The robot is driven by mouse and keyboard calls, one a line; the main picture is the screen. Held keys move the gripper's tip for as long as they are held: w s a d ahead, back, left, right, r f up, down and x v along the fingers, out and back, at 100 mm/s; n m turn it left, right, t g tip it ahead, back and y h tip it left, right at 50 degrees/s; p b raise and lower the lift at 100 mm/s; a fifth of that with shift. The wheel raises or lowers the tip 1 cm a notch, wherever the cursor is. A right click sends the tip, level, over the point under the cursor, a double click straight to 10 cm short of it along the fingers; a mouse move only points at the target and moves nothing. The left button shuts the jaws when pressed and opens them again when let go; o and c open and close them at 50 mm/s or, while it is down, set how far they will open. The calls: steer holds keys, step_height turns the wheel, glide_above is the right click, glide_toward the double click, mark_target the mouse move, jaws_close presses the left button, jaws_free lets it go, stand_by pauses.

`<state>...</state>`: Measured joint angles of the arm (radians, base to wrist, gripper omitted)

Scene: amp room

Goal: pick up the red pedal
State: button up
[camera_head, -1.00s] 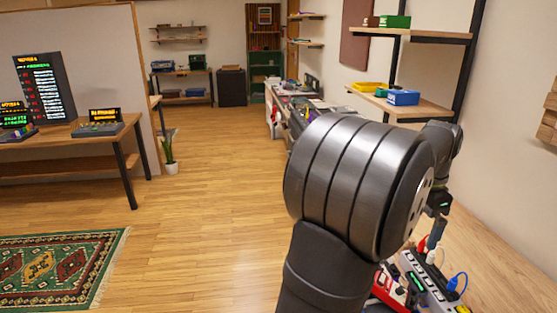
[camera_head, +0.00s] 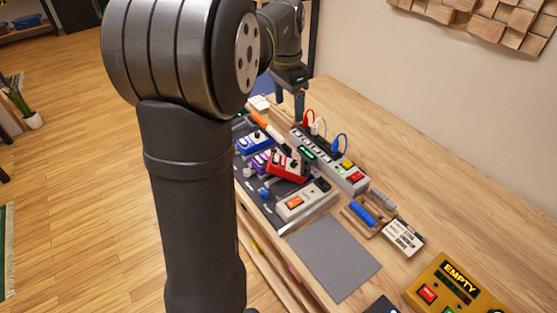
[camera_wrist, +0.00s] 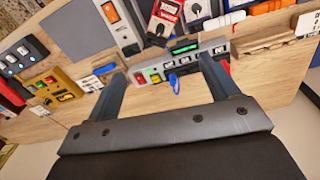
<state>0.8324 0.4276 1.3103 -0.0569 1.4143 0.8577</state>
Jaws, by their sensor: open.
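The red pedal (camera_head: 288,167) sits at a slant among other pedals on the dark pedalboard (camera_head: 268,212) in the head view. It also shows at the top of the wrist view (camera_wrist: 165,17), cut off by the frame edge. My gripper (camera_head: 289,100) is open and empty, above the bench and farther back than the red pedal. In the wrist view its two fingers (camera_wrist: 162,68) are spread over the power strip (camera_wrist: 187,64), with the red pedal beyond their tips.
The power strip with red, white and blue plugs (camera_head: 340,146) lies right of the pedals. A beige pedal (camera_head: 298,202), a blue pedal (camera_head: 254,142), a grey mat (camera_head: 334,258) and a yellow EMPTY box (camera_head: 455,288) are also on the bench. Bare wood lies at right.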

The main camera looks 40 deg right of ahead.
steer(key=w+a+f+m+g+h, duration=0.2)
steer(key=w+a+f+m+h, duration=0.1)
steer(key=w+a+f+m, duration=0.25)
steer(key=m, duration=0.2)
glide_toward(286, 164)
steer(key=shift+n, duration=0.25)
steer(key=x, duration=0.6)
steer(key=shift+w+a+f, duration=0.1)
steer(key=shift+w+a, duration=0.05)
steer(key=shift+w, duration=0.1)
steer(key=shift+d+x, duration=0.1)
steer(key=shift+x, duration=1.2)
steer(key=shift+d+x, duration=0.15)
steer(key=shift+x, duration=1.15)
steer(key=shift+s, duration=0.15)
steer(key=c, duration=1.4)
steer(key=shift+o, duration=0.2)
